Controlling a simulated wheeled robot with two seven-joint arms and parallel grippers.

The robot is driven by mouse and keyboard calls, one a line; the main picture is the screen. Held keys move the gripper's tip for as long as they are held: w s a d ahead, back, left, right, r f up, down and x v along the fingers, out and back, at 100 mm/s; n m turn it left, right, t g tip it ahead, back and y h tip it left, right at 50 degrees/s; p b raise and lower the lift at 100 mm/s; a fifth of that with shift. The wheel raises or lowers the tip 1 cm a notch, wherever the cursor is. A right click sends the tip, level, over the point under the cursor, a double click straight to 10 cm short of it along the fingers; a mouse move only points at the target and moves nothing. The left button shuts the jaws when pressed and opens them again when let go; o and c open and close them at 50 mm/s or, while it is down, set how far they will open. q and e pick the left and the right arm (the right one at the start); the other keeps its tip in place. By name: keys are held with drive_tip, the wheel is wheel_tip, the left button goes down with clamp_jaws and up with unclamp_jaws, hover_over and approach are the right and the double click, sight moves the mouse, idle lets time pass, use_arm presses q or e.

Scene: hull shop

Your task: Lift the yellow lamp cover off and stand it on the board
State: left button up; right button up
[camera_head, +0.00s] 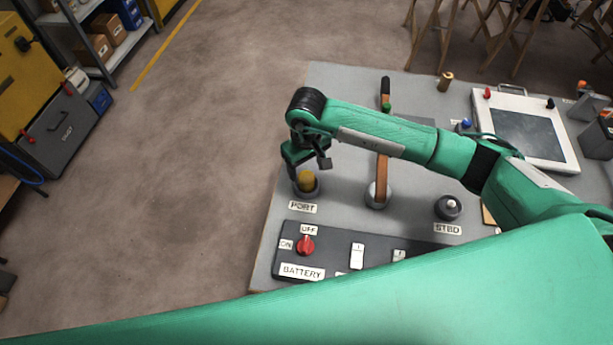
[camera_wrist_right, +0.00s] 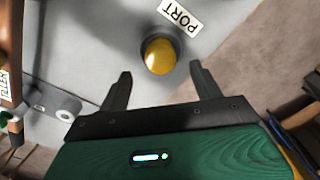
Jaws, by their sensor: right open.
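The yellow lamp cover (camera_head: 306,180) sits on a dark round base beside the PORT label (camera_head: 303,207), near the left edge of the grey board (camera_head: 262,262). In the right wrist view the yellow cover (camera_wrist_right: 160,56) shows ahead of the fingertips, near the PORT label. My right gripper (camera_head: 307,168) is over the cover in the head view, pointing down. In the right wrist view my right gripper (camera_wrist_right: 160,80) is open, with nothing between its fingers, and the cover lies roughly midway between the tips. My left gripper is not in view.
A battery panel with a red switch (camera_head: 306,246) is at the board's front. A brown lever (camera_head: 381,180) and the STBD lamp (camera_head: 448,206) stand to the right. A screen unit (camera_head: 527,133) and a brass cylinder (camera_head: 445,81) are at the back. My right arm covers part of the board.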

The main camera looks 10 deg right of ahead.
sight(306, 176)
drive_tip(key=shift+s+f+p, duration=0.1)
drive_tip(key=shift+f+p, duration=0.3)
wheel_tip(306, 176, down, 4)
drive_tip(key=shift+r+p, duration=0.1)
drive_tip(key=shift+p, duration=0.9)
drive_tip(key=shift+f, duration=0.35)
drive_tip(key=shift+c, duration=0.5)
drive_tip(key=c, duration=0.9)
